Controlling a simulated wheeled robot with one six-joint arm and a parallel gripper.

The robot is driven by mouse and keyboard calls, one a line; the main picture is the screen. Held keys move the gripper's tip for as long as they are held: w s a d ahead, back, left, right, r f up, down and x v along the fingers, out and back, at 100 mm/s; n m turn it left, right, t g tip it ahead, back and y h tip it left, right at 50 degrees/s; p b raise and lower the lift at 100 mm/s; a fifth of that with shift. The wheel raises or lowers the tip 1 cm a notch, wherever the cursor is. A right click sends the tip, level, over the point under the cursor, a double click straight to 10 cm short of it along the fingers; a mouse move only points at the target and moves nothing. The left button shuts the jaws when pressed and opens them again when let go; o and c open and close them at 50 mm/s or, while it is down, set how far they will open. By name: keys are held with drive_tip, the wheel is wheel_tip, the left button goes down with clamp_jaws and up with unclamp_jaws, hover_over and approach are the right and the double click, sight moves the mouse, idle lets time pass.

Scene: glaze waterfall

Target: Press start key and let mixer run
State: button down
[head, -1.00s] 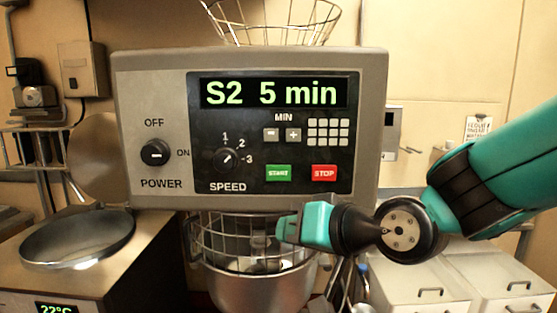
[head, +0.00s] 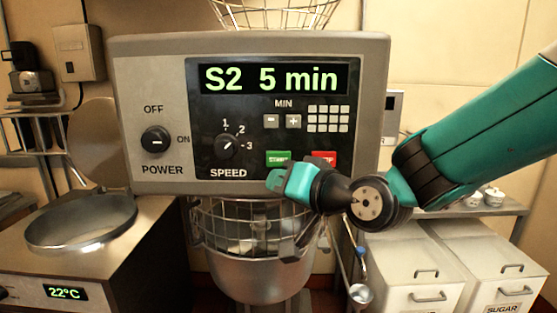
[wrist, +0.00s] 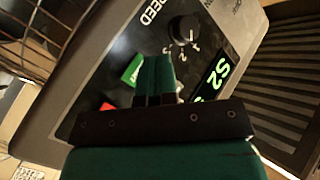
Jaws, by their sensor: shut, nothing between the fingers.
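The mixer's control panel (head: 200,60) faces me, and its display (head: 272,79) reads "S2 5 min". The green START key (head: 278,156) sits below the minus and plus keys, its lower part covered by my gripper (head: 274,180). The red STOP key (head: 324,157) to its right is partly hidden. My gripper is shut and empty, its tip just below the START key. In the wrist view the fingers overlap the green key's edge (wrist: 131,70); I cannot tell if they touch it. The speed knob (head: 227,146) points toward 2.
The power knob (head: 156,141) is at the panel's left. The steel bowl (head: 260,275) with its wire guard (head: 235,225) is below. A round-lidded machine (head: 80,225) reading 22°C stands left. White bins (head: 415,265), one labelled SUGAR, stand right.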

sight(279, 159)
drive_tip(key=w, duration=0.6)
drive_tip(key=shift+w+d, duration=0.1)
drive_tip(key=shift+w, duration=0.05)
idle(1.9)
drive_tip(key=shift+w, duration=0.3)
